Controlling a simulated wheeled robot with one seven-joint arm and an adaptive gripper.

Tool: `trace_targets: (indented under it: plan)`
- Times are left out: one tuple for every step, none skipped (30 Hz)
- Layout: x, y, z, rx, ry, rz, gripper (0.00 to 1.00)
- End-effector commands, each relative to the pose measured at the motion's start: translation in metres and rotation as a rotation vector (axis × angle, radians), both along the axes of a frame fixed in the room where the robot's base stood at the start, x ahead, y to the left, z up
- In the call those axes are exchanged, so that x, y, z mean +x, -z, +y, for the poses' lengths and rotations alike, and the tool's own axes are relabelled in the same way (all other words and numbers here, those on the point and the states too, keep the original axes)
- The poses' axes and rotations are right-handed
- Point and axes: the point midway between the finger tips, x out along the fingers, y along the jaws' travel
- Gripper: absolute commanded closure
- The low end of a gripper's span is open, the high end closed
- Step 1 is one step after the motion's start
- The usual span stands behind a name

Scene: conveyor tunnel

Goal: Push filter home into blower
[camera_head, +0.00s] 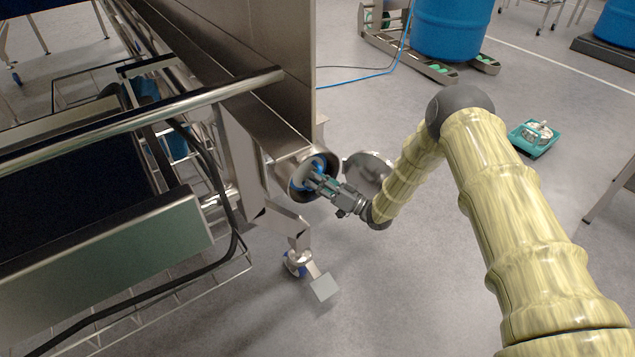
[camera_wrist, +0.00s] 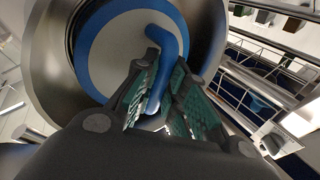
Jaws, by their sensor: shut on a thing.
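The filter (camera_wrist: 120,45) is a pale round disc with a blue rim and a blue handle (camera_wrist: 166,40) across its face. It sits inside the round metal mouth of the blower (camera_wrist: 50,85) in the wrist view. How deep it is seated I cannot tell. In the head view the blower (camera_head: 293,184) shows as a metal cylinder at the machine's side, with the blue filter rim (camera_head: 318,163) in its opening. My gripper (camera_wrist: 165,100) is shut on the filter's blue handle; its green-padded fingers lie on both sides of it. The fingers also reach the opening in the head view (camera_head: 318,181).
An open round metal cover (camera_head: 370,170) hangs right of the blower mouth, close to my wrist. A conveyor with rails (camera_head: 140,115) fills the left. A teal tray (camera_head: 533,138) lies on the floor at right. Blue drums (camera_head: 452,28) stand behind. The floor in front is clear.

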Motion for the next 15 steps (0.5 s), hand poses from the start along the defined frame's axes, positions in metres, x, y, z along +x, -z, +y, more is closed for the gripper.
trace_targets:
  plan:
    - [0.0010, -0.0004, 0.0006, 0.001, 0.000, -0.002, 1.00]
    - [0.0014, -0.0005, 0.0009, 0.001, 0.000, -0.002, 1.00]
    - [0.0018, -0.0004, 0.0013, 0.001, 0.000, -0.002, 1.00]
    - [0.0023, -0.0005, 0.0015, 0.001, 0.000, -0.002, 1.00]
    - [0.0027, -0.0005, 0.0017, 0.001, 0.000, -0.002, 1.00]
    - [0.0032, -0.0005, 0.0021, 0.001, 0.000, -0.002, 1.00]
    - [0.0036, -0.0005, 0.0024, 0.001, 0.000, -0.002, 1.00]
    - [0.0039, -0.0005, 0.0027, 0.001, 0.000, -0.002, 1.00]
    - [0.0044, -0.0005, 0.0030, 0.000, 0.000, -0.002, 1.00]
    - [0.0048, -0.0005, 0.0033, 0.000, 0.000, -0.002, 1.00]
    - [0.0052, -0.0005, 0.0035, 0.000, 0.000, -0.002, 1.00]
    - [0.0056, -0.0005, 0.0039, 0.000, 0.000, -0.002, 1.00]
    - [0.0061, -0.0005, 0.0040, 0.000, 0.000, -0.002, 1.00]
    - [0.0064, -0.0005, 0.0044, 0.000, 0.000, -0.002, 1.00]
    - [0.0068, -0.0005, 0.0047, 0.000, 0.000, -0.002, 1.00]
